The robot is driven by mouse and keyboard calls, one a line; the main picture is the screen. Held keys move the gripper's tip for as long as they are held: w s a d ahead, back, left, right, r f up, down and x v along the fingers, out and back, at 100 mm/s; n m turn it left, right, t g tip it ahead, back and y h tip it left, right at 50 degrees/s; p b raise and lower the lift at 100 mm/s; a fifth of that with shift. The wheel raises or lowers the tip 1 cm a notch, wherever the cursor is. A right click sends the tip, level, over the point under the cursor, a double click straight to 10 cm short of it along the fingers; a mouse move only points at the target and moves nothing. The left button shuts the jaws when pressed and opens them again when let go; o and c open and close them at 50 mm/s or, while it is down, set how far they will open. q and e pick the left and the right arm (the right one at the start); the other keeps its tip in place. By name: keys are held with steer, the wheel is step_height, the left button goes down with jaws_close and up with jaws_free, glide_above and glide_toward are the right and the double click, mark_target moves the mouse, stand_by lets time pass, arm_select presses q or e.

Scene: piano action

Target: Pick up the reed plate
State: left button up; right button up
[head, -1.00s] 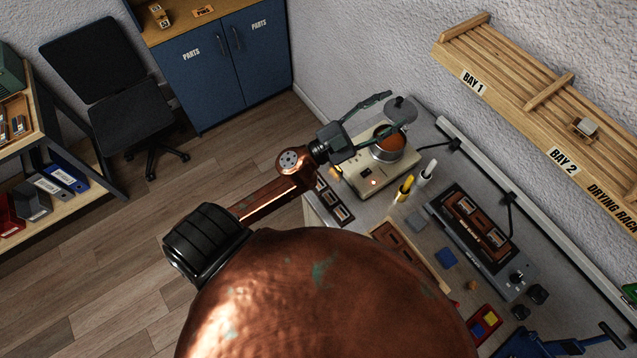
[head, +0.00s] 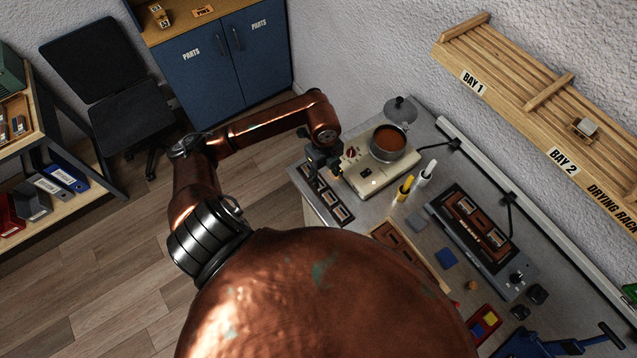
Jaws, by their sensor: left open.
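A dark strip with several pale rectangular plates (head: 338,208) lies along the left edge of the grey workbench; one of these plates may be the reed plate, but I cannot tell which at this size. My left gripper (head: 320,167) points down over the far end of this strip, beside the cream hot pot. It is open, and I see nothing held in it. Its fingertips are small and dark against the strip, so I cannot tell whether they touch anything. My right gripper is out of view.
The cream heater with a pot of brown liquid (head: 389,140) stands right of my gripper. Yellow (head: 404,188) and white bottles (head: 427,172) stand near it. A dark fixture (head: 480,235) holds a brown block. The wooden drying rack (head: 540,110) is on the wall.

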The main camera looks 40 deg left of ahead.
mark_target(321, 186)
arm_select(q)
steer(key=shift+a+f, duration=0.15)
steer(key=shift+a, duration=0.4)
steer(key=shift+a+f, duration=0.1)
steer(key=shift+f, duration=0.3)
steer(key=f, duration=0.3)
steer(key=f+p, duration=0.1)
steer(key=f, duration=0.2)
steer(key=shift+a+f, duration=0.2)
steer(key=shift+f, duration=0.15)
steer(key=shift+c, duration=0.3)
jaws_close()
steer(key=shift+r, duration=0.1)
